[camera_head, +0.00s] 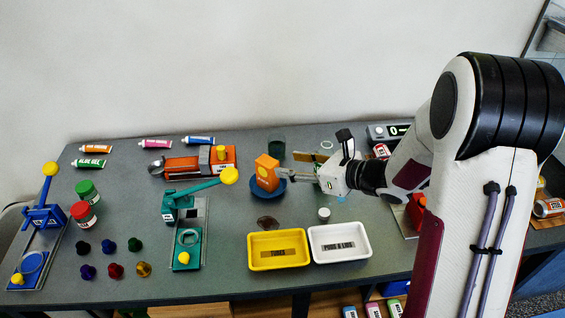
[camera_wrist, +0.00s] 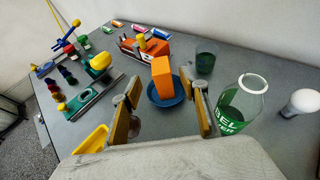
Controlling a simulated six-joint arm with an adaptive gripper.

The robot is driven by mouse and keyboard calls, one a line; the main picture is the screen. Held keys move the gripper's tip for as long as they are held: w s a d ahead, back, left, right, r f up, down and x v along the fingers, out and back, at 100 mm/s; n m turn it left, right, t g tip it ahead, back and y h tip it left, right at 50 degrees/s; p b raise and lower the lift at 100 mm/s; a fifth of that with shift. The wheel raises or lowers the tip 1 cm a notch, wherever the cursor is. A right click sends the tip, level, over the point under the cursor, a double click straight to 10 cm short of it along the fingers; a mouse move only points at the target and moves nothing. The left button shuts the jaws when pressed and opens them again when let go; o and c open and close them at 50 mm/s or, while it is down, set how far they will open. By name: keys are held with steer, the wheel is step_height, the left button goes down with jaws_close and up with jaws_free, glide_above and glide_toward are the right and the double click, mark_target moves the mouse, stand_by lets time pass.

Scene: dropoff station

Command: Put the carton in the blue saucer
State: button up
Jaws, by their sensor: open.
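The orange carton (camera_head: 265,173) stands in the blue saucer (camera_head: 281,190), leaning slightly in the head view. The wrist view shows the carton (camera_wrist: 161,78) on the saucer (camera_wrist: 179,99), with blue rim visible around its base. My gripper (camera_head: 287,175) reaches in from the right, with its fingertips close to the carton. In the wrist view my gripper (camera_wrist: 166,92) is open, its two fingers apart on either side of the line to the carton. No finger is seen pressing the carton. The carton's underside is hidden.
A yellow tray (camera_head: 278,266) and a white tray (camera_head: 340,258) stand in front. A teal lever device (camera_head: 182,230) is to the left and an orange device (camera_head: 190,163) behind it.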

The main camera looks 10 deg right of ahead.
steer(key=shift+v, duration=1.2)
steer(key=w+d+r+m+t+h, duration=0.1)
steer(key=d+r+m+t+h, duration=0.1)
steer(key=d+r+m+h, duration=0.75)
steer(key=s+d+r+m+h, duration=0.1)
steer(key=s+d+r+m, duration=0.15)
steer(key=s+m, duration=0.8)
steer(key=s+a+f+m+g, duration=0.1)
steer(key=s+a+m+g, duration=0.2)
steer(key=s+m, duration=0.8)
steer(key=s+a+f+m+g+y, duration=0.1)
steer(key=s+a+m, duration=0.3)
steer(key=s+m, duration=0.7)
steer(key=m+g, duration=0.1)
steer(key=m, duration=0.2)
steer(key=shift+s+g, duration=0.15)
steer(key=shift+g, duration=0.25)
